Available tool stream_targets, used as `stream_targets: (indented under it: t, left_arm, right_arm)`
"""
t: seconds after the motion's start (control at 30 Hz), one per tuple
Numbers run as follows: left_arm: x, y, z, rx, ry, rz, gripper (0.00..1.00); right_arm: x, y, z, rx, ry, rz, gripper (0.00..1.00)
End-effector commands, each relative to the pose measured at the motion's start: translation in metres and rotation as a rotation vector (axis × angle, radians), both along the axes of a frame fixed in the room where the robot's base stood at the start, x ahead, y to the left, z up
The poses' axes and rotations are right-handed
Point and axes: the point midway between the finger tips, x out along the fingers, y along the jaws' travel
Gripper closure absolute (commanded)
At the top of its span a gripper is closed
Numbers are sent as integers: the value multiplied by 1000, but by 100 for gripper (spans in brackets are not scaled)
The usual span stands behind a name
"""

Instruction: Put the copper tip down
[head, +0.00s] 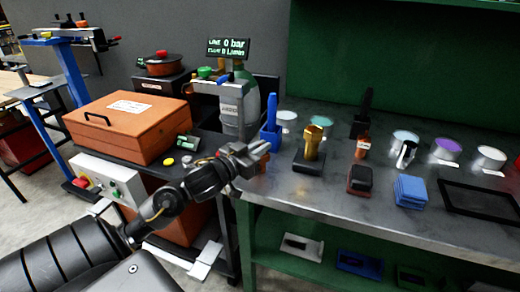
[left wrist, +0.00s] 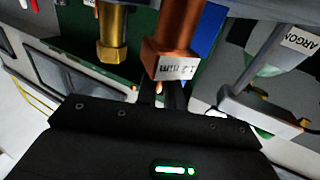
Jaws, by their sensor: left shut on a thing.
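My left gripper (head: 246,160) is at the left end of the steel workbench (head: 285,200), near its edge. It is shut on a copper tip (left wrist: 178,32), which carries a white "1.2 mm" label in the left wrist view. In the head view only a bit of this copper tip (head: 262,149) shows beyond the fingers. I cannot tell whether its lower end touches the bench. A second copper piece with a white label (head: 362,149) stands on the bench further right. My right gripper is not in view.
A brass piece (head: 313,141) stands on a black block (head: 309,163) right of my gripper. A blue holder (head: 270,137) is just behind it. Blue cloths (head: 409,191), a black-and-red block (head: 360,179) and several round tins stand further right. The bench's front strip is bare.

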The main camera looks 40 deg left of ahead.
Motion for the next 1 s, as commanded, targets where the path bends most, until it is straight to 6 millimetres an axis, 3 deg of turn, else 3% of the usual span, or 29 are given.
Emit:
stream_targets:
  t: [0.13, 0.17, 0.3, 0.67, 0.93, 1.0]
  left_arm:
    - [0, 0, -3, -1, -2, 0, 100]
    - [0, 0, -3, -1, 0, 0, 88]
    - [0, 0, -3, 0, 0, 0, 69]
    - [0, 0, 1, 1, -1, 0, 69]
    - [-40, 2, -1, 0, 6, -1, 69]
    - [-54, 3, -1, -2, 6, 0, 69]
  right_arm:
    - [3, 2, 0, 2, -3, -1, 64]
    - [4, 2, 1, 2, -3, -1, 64]
    - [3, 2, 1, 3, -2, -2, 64]
    - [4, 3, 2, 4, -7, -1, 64]
    - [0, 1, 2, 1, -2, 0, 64]
    - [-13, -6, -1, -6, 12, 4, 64]
